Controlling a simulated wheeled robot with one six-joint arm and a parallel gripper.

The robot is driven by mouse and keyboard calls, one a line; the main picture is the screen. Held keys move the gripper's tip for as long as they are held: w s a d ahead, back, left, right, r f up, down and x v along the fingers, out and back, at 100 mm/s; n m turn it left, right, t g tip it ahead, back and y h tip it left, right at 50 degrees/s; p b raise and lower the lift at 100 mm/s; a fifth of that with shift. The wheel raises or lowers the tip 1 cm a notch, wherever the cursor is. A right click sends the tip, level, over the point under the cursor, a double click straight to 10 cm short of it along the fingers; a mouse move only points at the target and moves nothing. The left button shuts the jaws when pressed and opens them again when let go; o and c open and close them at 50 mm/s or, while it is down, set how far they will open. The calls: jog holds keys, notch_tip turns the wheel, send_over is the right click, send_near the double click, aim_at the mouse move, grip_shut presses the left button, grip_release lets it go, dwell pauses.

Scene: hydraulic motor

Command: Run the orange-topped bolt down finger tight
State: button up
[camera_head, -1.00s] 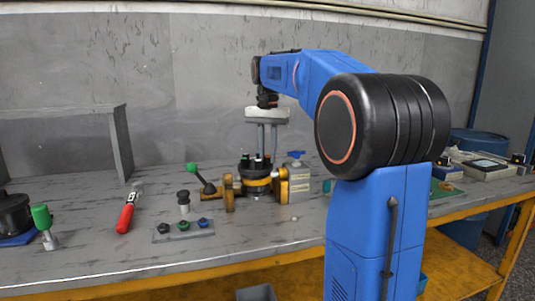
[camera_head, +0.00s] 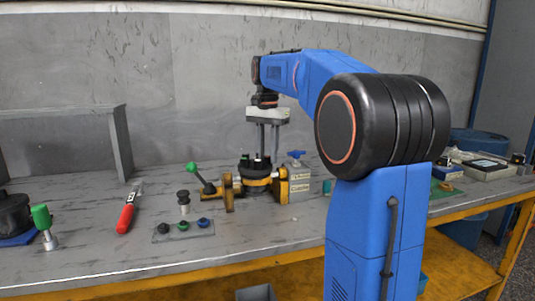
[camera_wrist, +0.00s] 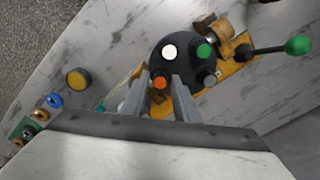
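The orange-topped bolt (camera_wrist: 160,82) stands at the near edge of the dark round motor body (camera_wrist: 158,62) in the wrist view. My gripper (camera_wrist: 161,79) points down over it, one finger on each side of the orange top. Narrow gaps seem to show beside the top, so the fingers look open around it, not clamped. A white-topped bolt (camera_wrist: 169,51) and a green-topped bolt (camera_wrist: 204,50) stand farther across the motor, with dark tops near them. In the head view my gripper (camera_head: 267,152) reaches down to the motor (camera_head: 256,168); the orange top cannot be made out there.
A green-knobbed lever (camera_head: 193,169) stands left of the motor, and a blue-handled valve block (camera_head: 297,172) right. A plate with coloured knobs (camera_head: 183,230) and a red-handled tool (camera_head: 126,217) lie on the bench (camera_head: 95,262). The bench front is mostly clear.

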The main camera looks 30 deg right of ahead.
jog(key=shift+r, duration=2.25)
jog(key=n, duration=0.3)
jog(key=f+n, duration=0.1)
jog(key=n, duration=0.2)
jog(key=shift+n, duration=0.3)
jog(key=n, duration=0.4)
jog(key=shift+f+n, duration=0.25)
jog(key=shift+n, duration=0.15)
jog(key=shift+f, duration=0.15)
jog(key=shift+f, duration=0.85)
jog(key=shift+f, duration=0.7)
